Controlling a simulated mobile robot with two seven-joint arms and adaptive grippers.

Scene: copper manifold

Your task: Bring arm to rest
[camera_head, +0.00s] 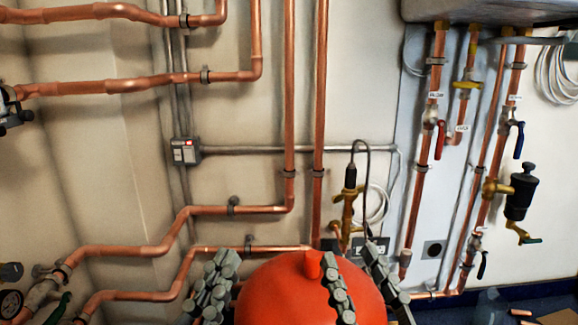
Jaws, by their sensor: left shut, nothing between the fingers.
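My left gripper (222,262) shows at the bottom of the head view, left of the round orange-red vessel. Its grey segmented fingers are close together, shut and empty. My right gripper (350,260) shows at the bottom right of centre. Its grey fingers stand apart, with part of the vessel visible between them, and they hold nothing that I can see. Both grippers point up toward the wall. The arms behind them are cut off by the bottom edge of the frame.
The orange-red vessel (285,292) fills the bottom centre. Copper pipes (290,90) run along the wall. A grey switch box (186,151), a brass valve (348,205), a red-handled valve (440,138) and a black air vent (521,190) are fixed there. A gauge (11,303) is at lower left.

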